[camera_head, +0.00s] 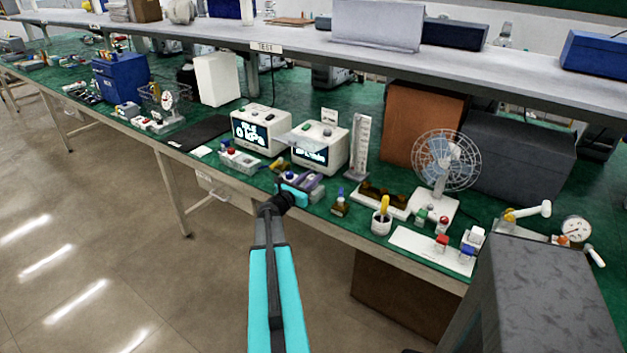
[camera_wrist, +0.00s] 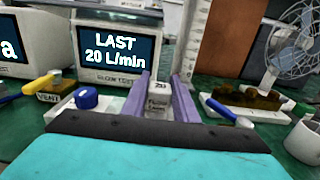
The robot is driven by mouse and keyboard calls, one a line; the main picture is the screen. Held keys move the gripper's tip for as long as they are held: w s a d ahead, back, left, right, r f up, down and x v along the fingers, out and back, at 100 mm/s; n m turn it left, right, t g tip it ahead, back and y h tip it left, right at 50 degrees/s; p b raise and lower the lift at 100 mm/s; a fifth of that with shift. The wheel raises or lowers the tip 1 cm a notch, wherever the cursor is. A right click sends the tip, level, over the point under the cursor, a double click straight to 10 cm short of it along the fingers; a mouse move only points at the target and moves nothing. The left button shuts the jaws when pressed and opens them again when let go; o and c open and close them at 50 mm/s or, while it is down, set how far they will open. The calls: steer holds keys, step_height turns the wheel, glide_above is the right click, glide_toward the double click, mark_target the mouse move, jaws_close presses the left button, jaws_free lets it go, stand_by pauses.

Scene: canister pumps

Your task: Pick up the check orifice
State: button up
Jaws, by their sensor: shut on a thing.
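My gripper (camera_wrist: 160,82) has two purple fingers, shut on a small pale block with dark lettering, the check orifice (camera_wrist: 158,102). The readable part of the lettering looks like "FLOW"; the lower part of the block is hidden behind the dark edge of my gripper. In the head view my gripper (camera_head: 303,184) is over the front of the green bench, just in front of the flow tester (camera_head: 321,149). The block cannot be made out there. In the wrist view the flow tester's screen (camera_wrist: 117,48) reads "LAST 20 L/min".
A blue-capped part (camera_wrist: 86,98) and a yellow-knobbed "VENT" part (camera_wrist: 45,86) are left of my fingers. A "kPa" tester (camera_head: 261,130) stands left of the flow tester. A tall gauge (camera_head: 358,148), a cup (camera_head: 381,222) and a fan (camera_head: 445,162) stand to the right.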

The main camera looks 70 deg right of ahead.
steer(key=shift+r, duration=0.5)
steer(key=shift+a+r+b, duration=0.4)
steer(key=shift+a+r, duration=0.1)
steer(key=shift+r, duration=0.15)
steer(key=a+r+b, duration=0.1)
steer(key=a+b, duration=0.2)
steer(key=a, duration=1.2)
steer(key=shift+r, duration=0.25)
steer(key=shift+d, duration=0.1)
steer(key=shift+w, duration=0.1)
